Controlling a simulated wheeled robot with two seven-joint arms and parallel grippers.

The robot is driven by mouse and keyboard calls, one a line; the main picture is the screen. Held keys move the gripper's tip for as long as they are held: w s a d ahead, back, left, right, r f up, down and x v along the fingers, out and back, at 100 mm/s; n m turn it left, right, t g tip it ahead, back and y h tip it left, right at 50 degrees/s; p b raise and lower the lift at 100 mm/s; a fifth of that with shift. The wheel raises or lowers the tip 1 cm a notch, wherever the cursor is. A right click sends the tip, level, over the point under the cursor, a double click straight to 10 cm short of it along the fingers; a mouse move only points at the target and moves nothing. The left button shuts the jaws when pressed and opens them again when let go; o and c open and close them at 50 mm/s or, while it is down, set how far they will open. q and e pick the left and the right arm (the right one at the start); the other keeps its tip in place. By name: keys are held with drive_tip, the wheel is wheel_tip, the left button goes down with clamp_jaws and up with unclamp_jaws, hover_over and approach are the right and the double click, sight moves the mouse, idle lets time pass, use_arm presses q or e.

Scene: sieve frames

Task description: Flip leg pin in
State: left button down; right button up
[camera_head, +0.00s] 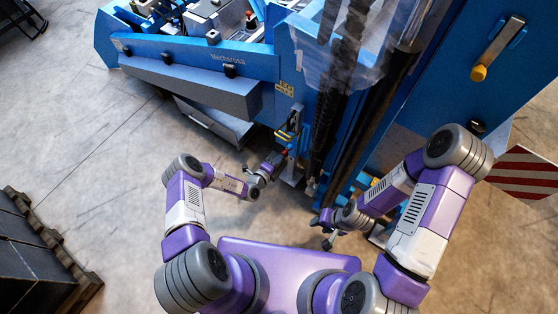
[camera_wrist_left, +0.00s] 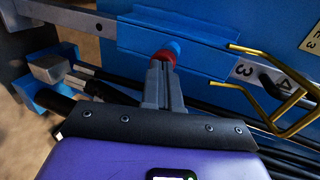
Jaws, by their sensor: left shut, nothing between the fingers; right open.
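A small round pin with a red collar (camera_wrist_left: 161,60) and blue end (camera_wrist_left: 173,46) stands out from a blue bracket (camera_wrist_left: 205,60) on the machine in the left wrist view. I take it for the leg pin. My left gripper (camera_wrist_left: 163,72) is shut with nothing held; its fingertips are right at the red collar and hide part of it, so I cannot tell whether they touch. In the head view the left gripper (camera_head: 282,156) is at the machine's leg. My right gripper (camera_head: 323,225) is open and empty, lower right of it.
A bent yellow wire handle (camera_wrist_left: 272,93) sits right of the pin, near numbered labels. A grey bar (camera_wrist_left: 60,18) runs at upper left. The blue machine (camera_head: 260,65) fills the top. A dark pallet (camera_head: 40,260) lies at left. Floor between is clear.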

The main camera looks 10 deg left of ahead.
use_arm(q)
drive_tip(key=f+p+v, duration=0.1)
drive_tip(key=p+v, duration=0.2)
drive_tip(key=v, duration=1)
drive_tip(key=shift+s+p, duration=0.35)
drive_tip(key=shift+p, duration=0.05)
drive_tip(key=shift+r, duration=0.1)
